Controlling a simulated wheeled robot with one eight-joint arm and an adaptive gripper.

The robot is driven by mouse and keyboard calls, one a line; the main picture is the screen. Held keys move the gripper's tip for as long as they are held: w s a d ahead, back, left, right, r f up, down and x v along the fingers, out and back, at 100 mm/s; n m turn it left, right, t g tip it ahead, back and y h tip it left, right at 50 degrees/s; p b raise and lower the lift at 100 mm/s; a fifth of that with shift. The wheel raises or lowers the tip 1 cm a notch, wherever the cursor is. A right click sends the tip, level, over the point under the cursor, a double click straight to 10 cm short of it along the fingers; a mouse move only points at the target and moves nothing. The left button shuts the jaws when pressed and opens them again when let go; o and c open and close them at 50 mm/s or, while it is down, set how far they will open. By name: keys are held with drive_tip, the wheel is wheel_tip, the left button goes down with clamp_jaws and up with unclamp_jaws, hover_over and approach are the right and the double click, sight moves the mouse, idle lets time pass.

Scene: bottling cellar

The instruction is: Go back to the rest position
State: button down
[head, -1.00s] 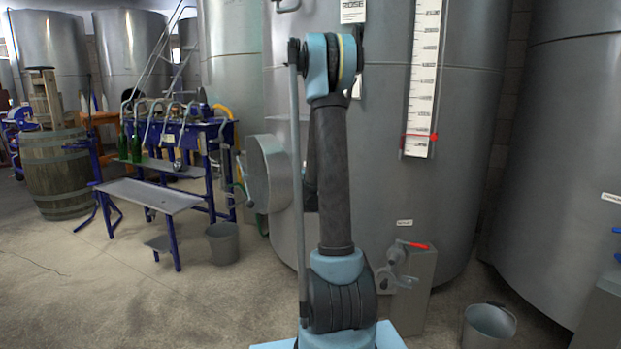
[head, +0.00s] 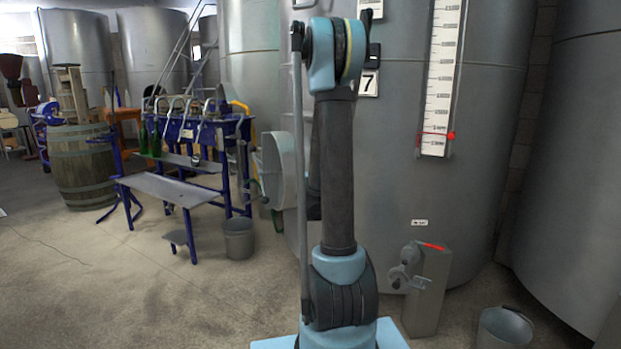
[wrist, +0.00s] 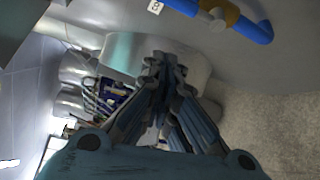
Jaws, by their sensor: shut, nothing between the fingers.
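My arm stands upright in the middle of the head view, in front of a large grey steel tank (head: 400,150). My gripper is hidden in the head view. In the wrist view my gripper (wrist: 165,70) shows from behind, its ribbed fingers drawn together with nothing between them. A blue pipe or handle (wrist: 235,22) shows beyond the fingertips at the top of the wrist view, apart from them.
A tap on a grey post (head: 430,285) and a bucket (head: 503,327) stand at the right. A blue bottling stand (head: 195,150) with a bench (head: 170,190), another bucket (head: 239,238) and a barrel (head: 85,170) stand left. Bare floor lies at the lower left.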

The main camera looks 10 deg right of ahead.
drive_tip(key=shift+s+a, duration=0.1)
drive_tip(key=shift+s, duration=0.45)
drive_tip(key=shift+s, duration=0.1)
drive_tip(key=s+d+f+m+g+h, duration=0.1)
drive_tip(key=s+m+g, duration=0.3)
drive_tip(key=s, duration=0.5)
drive_tip(key=s+d+f+m+g, duration=0.1)
drive_tip(key=s+f+m+g, duration=0.15)
drive_tip(key=s+m, duration=0.5)
drive_tip(key=s+a+f+m+g+y, duration=0.1)
drive_tip(key=s+a+f+m+g, duration=0.1)
drive_tip(key=s, duration=0.6)
drive_tip(key=s+a+f+m+g+y, duration=0.1)
drive_tip(key=s+a+f+g+y, duration=0.1)
drive_tip(key=s, duration=0.7)
drive_tip(key=s+a+f+m+g+y, duration=0.2)
drive_tip(key=s+a, duration=0.4)
drive_tip(key=s, duration=0.3)
drive_tip(key=shift+s+f+m+g, duration=0.25)
drive_tip(key=shift+f+m+g, duration=0.1)
drive_tip(key=shift+f+g, duration=0.3)
drive_tip(key=shift+s+r, duration=0.1)
drive_tip(key=shift+s, duration=0.05)
